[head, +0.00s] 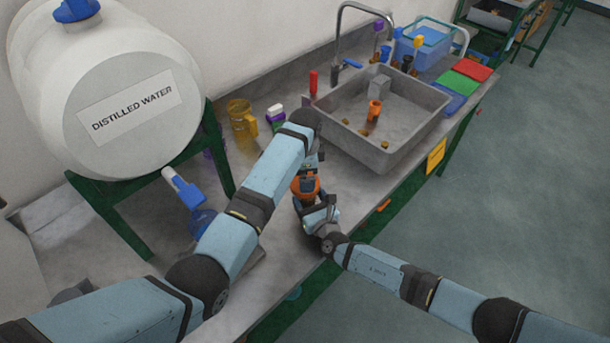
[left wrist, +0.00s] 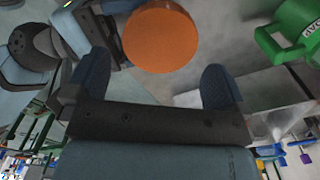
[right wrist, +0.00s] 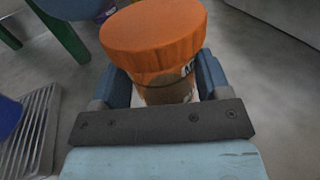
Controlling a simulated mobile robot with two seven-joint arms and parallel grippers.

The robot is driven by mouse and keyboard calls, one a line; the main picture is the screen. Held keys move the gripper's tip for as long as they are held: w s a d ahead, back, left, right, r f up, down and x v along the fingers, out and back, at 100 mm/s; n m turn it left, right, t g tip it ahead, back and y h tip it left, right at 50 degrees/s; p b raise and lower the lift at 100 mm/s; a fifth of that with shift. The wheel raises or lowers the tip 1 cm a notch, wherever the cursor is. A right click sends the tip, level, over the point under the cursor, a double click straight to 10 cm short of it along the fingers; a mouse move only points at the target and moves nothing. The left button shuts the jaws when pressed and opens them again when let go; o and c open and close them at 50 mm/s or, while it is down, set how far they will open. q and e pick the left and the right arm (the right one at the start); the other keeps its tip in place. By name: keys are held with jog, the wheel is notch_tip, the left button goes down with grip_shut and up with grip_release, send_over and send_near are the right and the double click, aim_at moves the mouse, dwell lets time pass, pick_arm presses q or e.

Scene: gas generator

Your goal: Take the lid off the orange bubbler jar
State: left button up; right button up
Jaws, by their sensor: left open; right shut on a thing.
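The orange bubbler jar (head: 306,187) stands on the grey counter in front of the sink. In the right wrist view its wide orange lid (right wrist: 155,38) is seated on top of the labelled body (right wrist: 168,90). My right gripper (head: 318,212) is shut around the jar body, below the lid. My left gripper (head: 311,160) is above the jar, partly hidden by its own arm in the head view. In the left wrist view its fingers are open, and the round top of the lid (left wrist: 160,38) shows just beyond the gap between the fingertips, with nothing gripped.
The sink (head: 385,120) with a tall faucet (head: 340,40) lies beyond the jar. A large distilled water tank (head: 130,95) on a green stand is at the left. A yellow jug (head: 242,118) stands behind my left arm. The counter's front edge is close to my right gripper.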

aim_at(305, 196)
pick_arm(q)
notch_tip(305, 196, up, 2)
jog(key=m, duration=0.5)
jog(key=shift+w, duration=0.1)
jog(key=m, duration=0.2)
jog(key=r+m, duration=0.1)
jog(key=m, duration=0.2)
jog(key=shift+r, duration=0.2)
jog(key=shift+f, duration=3.9)
jog(key=c, duration=0.8)
jog(key=n, duration=1)
